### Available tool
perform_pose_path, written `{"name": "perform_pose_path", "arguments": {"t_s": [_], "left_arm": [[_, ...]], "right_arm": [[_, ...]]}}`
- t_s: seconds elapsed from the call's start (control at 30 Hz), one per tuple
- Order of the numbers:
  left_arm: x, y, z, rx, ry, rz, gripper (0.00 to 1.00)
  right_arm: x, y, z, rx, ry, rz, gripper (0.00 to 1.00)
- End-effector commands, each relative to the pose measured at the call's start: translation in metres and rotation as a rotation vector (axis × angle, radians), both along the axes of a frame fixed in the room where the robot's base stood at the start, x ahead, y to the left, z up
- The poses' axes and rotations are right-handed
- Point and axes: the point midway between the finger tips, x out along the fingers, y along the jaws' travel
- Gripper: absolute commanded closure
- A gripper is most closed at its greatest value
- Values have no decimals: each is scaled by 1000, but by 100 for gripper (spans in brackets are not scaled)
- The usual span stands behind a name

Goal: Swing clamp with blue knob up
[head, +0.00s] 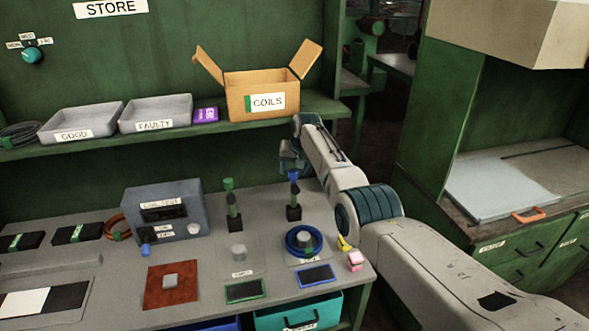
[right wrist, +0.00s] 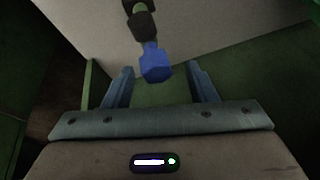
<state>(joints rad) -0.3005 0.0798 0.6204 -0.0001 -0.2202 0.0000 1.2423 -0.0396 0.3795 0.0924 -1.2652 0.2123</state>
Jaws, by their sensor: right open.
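The clamp with the blue knob (head: 294,176) stands upright on a black base at the right part of the bench, behind a blue ring. In the right wrist view the blue knob (right wrist: 155,64) shows between the fingertips, with the dark clamp arm beyond it. My right gripper (head: 288,160) is open just above the knob; its open fingers also show in the right wrist view (right wrist: 161,70). I see no grip on the knob. A similar clamp with a green knob (head: 229,184) stands upright to the left. My left gripper is not in view.
The blue ring (head: 300,252) sits around a grey post in front of the clamp. A grey tester box (head: 160,208) stands left. A carton marked COILS (head: 262,104) is on the shelf above. A pink block (head: 355,260) and yellow item (head: 344,243) lie near my right arm.

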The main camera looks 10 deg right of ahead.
Motion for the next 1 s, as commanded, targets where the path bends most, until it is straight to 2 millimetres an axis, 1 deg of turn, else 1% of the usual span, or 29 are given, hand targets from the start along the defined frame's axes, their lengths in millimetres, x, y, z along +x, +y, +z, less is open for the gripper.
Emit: {"name": "perform_pose_path", "arguments": {"t_s": [0.27, 0.47, 0.63, 0.7, 1.0], "left_arm": [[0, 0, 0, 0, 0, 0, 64], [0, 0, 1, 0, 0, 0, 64], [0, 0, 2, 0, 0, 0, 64], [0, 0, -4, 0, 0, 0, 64], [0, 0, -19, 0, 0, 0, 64]], "right_arm": [[-1, -1, -1, -1, 3, -1, 49], [-3, -2, 9, -2, 1, -2, 49], [-10, -4, 26, -2, 1, -2, 49], [-13, -5, 36, -2, 0, -2, 49], [-30, -10, 82, -2, 0, -1, 49]]}}
